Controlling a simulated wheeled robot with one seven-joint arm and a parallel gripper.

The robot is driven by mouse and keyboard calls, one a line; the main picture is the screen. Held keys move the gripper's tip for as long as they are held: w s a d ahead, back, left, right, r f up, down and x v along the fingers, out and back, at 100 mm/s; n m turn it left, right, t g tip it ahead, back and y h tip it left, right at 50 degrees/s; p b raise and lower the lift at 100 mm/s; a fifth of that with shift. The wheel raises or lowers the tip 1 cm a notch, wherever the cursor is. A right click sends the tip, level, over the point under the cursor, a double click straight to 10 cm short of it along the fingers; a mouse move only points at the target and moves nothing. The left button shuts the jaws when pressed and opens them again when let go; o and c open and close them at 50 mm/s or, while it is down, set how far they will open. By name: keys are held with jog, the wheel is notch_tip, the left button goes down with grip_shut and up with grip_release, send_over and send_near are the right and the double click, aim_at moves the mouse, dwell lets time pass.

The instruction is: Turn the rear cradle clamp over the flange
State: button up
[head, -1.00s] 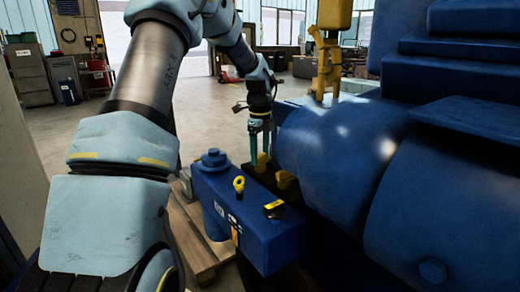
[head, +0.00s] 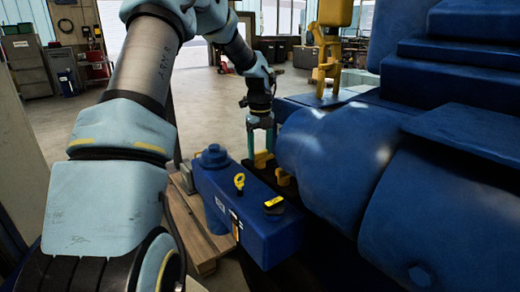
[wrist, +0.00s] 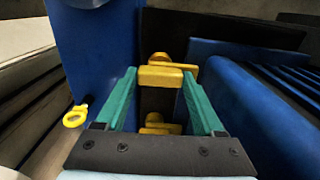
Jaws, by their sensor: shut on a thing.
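My gripper (head: 261,152) points down at the dark cradle strip between the blue tank-like block (head: 250,222) and the large rounded blue engine housing. Its two teal fingers are on either side of a yellow clamp (head: 262,158), shut on it. In the wrist view my gripper (wrist: 160,75) has the yellow clamp bar (wrist: 160,77) between its fingertips, with a yellow round-headed part (wrist: 160,57) just beyond.
The blue engine housing (head: 330,145) stands close on the right of my gripper. Open floor shows behind.

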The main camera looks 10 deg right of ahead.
aim_at(260, 152)
jog(key=o, duration=1.4)
notch_tip(260, 152, up, 11)
jog(key=b, duration=0.3)
jog(key=shift+f, duration=0.1)
jog(key=s+a+f+n, duration=0.3)
jog(key=s+a+n, duration=0.4)
jog(key=n, duration=0.3)
jog(key=s+a+f+n+t, duration=0.1)
jog(key=s+a+f+n, duration=0.3)
jog(key=s+a+n, duration=0.3)
jog(key=s+a+f+n, duration=0.3)
jog(key=s+a+n, duration=0.3)
jog(key=n, duration=0.6)
jog(key=shift+s+a+f+n+t, duration=0.15)
jog(key=shift+s+a+f+n, duration=0.05)
jog(key=shift+s, duration=0.5)
jog(key=shift+s+a+f+n+t, duration=0.15)
jog(key=shift+s+a+n, duration=0.05)
jog(key=shift+s, duration=0.45)
